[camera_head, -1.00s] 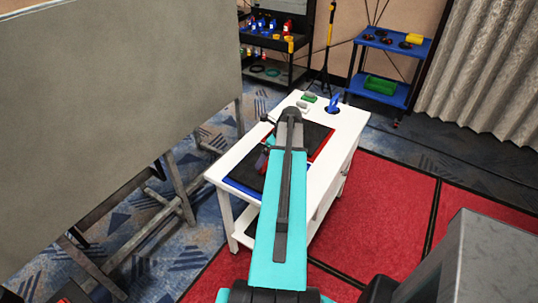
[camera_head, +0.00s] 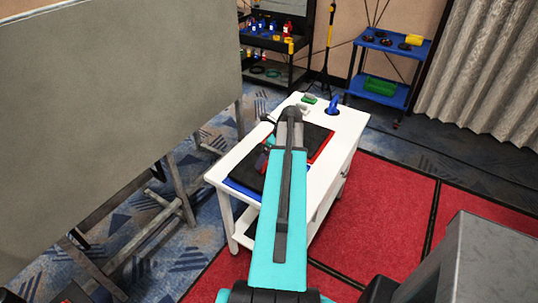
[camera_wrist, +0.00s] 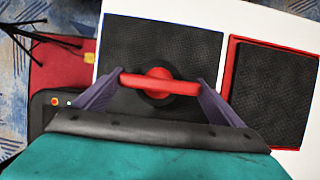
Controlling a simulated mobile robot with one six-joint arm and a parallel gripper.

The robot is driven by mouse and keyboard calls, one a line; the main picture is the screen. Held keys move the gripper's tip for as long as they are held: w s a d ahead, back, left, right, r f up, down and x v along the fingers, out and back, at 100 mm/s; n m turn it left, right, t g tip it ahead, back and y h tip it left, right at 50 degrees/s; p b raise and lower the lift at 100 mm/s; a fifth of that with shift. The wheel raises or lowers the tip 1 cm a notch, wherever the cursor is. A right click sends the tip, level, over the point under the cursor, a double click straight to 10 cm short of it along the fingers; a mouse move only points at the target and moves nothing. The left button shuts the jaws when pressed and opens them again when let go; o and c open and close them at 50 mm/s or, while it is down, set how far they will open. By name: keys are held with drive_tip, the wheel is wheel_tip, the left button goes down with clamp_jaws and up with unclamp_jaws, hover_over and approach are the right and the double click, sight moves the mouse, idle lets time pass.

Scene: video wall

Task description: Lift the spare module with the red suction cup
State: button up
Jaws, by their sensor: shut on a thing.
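The red suction cup (camera_wrist: 160,84) sits on the textured black face of the spare module (camera_wrist: 130,40) in the wrist view. My gripper (camera_wrist: 157,88) has its two purple fingers at the ends of the cup's red handle and is shut on it. In the head view my gripper (camera_head: 262,158) is mostly hidden behind my arm, over the black module on the blue-edged side of the white table (camera_head: 222,172). I cannot tell whether the module is clear of the surface below it.
Another black panel (camera_wrist: 275,95) lies in a red-edged tray (camera_wrist: 229,70) to the right. A blue object (camera_head: 334,104) and a green object (camera_head: 309,99) stand at the table's far end. A big grey panel (camera_head: 110,100) stands on the left. A blue cart (camera_head: 395,50) is behind.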

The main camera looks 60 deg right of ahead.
drive_tip(key=shift+r+p, duration=1.95)
drive_tip(key=shift+r, duration=0.95)
drive_tip(key=w+a+n+g+y+b, duration=0.1)
drive_tip(key=w+a+n+y+b, duration=0.15)
drive_tip(key=w+a+n, duration=0.65)
drive_tip(key=w+a+n+g+y+b, duration=0.1)
drive_tip(key=w+a+n+y+b, duration=0.15)
drive_tip(key=w+a, duration=1.15)
drive_tip(key=w+a+r+n+g+b, duration=0.1)
drive_tip(key=a+n, duration=0.6)
drive_tip(key=a, duration=1)
drive_tip(key=w+a+r+n+g+h+b, duration=0.1)
drive_tip(key=a+n+g+b, duration=0.3)
drive_tip(key=a, duration=1.3)
drive_tip(key=w+r+n+b, duration=0.1)
drive_tip(key=n, duration=0.2)
drive_tip(key=shift+a, duration=0.4)
drive_tip(key=shift+d, duration=0.15)
